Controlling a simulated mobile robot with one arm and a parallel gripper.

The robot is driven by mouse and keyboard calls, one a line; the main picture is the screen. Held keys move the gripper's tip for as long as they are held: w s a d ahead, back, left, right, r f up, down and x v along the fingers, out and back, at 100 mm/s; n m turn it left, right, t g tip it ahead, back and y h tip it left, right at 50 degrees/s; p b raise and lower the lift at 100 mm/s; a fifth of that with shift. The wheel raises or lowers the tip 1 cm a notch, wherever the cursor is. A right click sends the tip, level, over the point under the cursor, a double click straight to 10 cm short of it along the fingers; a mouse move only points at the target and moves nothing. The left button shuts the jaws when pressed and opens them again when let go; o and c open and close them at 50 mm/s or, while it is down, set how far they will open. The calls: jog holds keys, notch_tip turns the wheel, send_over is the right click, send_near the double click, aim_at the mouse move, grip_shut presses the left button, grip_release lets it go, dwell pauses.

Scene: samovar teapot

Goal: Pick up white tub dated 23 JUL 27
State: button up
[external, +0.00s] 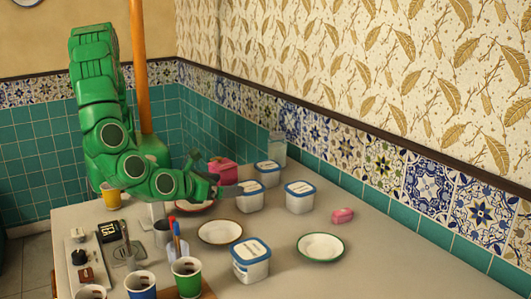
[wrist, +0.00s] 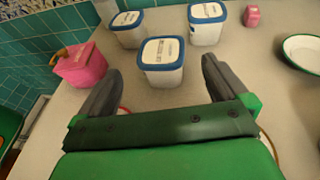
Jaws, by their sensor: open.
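Several white tubs with blue-rimmed lids and printed labels stand on the table; I cannot read any date. The nearest tub in the wrist view (wrist: 162,62) lies just ahead of my gripper (wrist: 160,78), between the lines of its two spread fingers; it also shows in the external view (external: 250,200). Behind it are a back-left tub (wrist: 127,28) and a back-right tub (wrist: 207,24). Another tub (external: 251,262) stands apart at the front in the external view. My gripper, also in the external view (external: 216,188), is open and empty.
A pink box (wrist: 80,66) stands left of the fingers. A pink block (external: 342,216) and a green-rimmed plate (external: 321,247) lie to the right. A brown-rimmed plate (external: 220,232) and several cups, including a green cup (external: 187,280), crowd the front. The tiled wall edges the table behind.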

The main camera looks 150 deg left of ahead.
aim_at(248, 186)
jog(key=shift+s+a+f, duration=0.15)
jog(key=shift+a+f, duration=0.45)
jog(key=shift+f, duration=0.1)
jog(key=shift+x, duration=3.15)
jog(key=shift+c, duration=0.5)
jog(key=c, duration=0.9)
jog(key=shift+o, duration=0.2)
